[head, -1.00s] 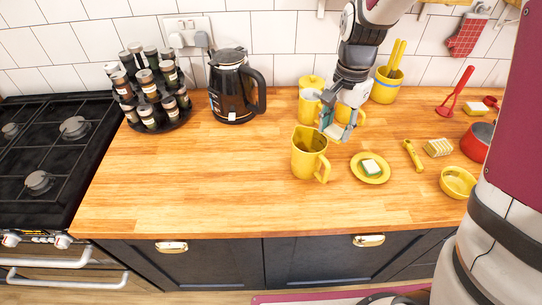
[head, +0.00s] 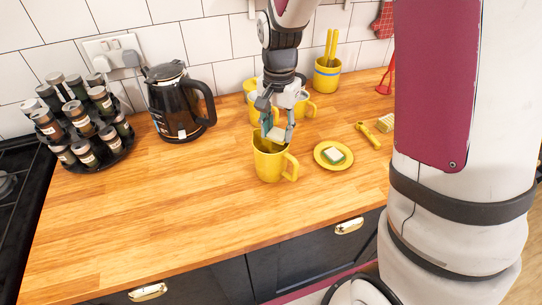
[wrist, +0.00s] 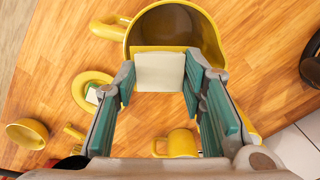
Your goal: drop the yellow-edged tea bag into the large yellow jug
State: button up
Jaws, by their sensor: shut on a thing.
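The large yellow jug (head: 268,166) stands upright on the wooden counter with its handle to the right. My gripper (head: 279,132) points down over the jug's mouth. It is shut on the yellow-edged tea bag (wrist: 160,72), a pale square with a yellow strip along its far edge. In the wrist view the tea bag lies between the two fingertips and overlaps the near part of the jug's opening (wrist: 176,28). The jug's inside looks dark and empty where it shows. I cannot tell whether the bag's lower edge is below the rim.
A yellow saucer (head: 319,162) with a green-edged white tea bag (head: 334,155) sits right of the jug. Yellow mugs (head: 308,107) stand close behind my gripper. A black kettle (head: 174,112) and a spice rack (head: 84,138) stand left. The front counter is clear.

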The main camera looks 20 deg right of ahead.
jog(key=shift+f, duration=0.1)
jog(key=o, duration=0.8)
jog(key=shift+c, duration=0.2)
notch_tip(320, 180, up, 12)
jog(key=shift+s, duration=0.1)
dwell(0.4)
jog(key=s+r+n+t, duration=0.2)
jog(key=s+r+n, duration=0.1)
jog(key=s, duration=0.7)
jog(key=s+r+n+t, duration=0.3)
jog(key=s+n, duration=0.3)
jog(key=s, duration=0.5)
jog(key=shift+r, duration=0.15)
